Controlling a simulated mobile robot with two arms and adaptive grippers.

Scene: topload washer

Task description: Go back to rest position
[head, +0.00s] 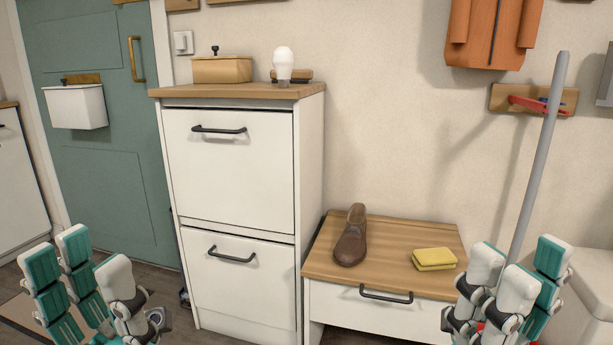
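My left gripper (92,268) is at the bottom left of the head view. Its teal-padded fingers stand apart with nothing between them, so it is open. My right gripper (530,272) is at the bottom right, with its fingers also apart. No object shows held in it. A grey pole (541,160) runs down behind the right gripper's fingers, and its lower end is hidden there. Both grippers are in front of the furniture, low in the view.
A white two-drawer cabinet (236,165) stands at centre left, with a wooden box (221,70) and a white bulb (283,64) on top. A teal door (112,165) is at left.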

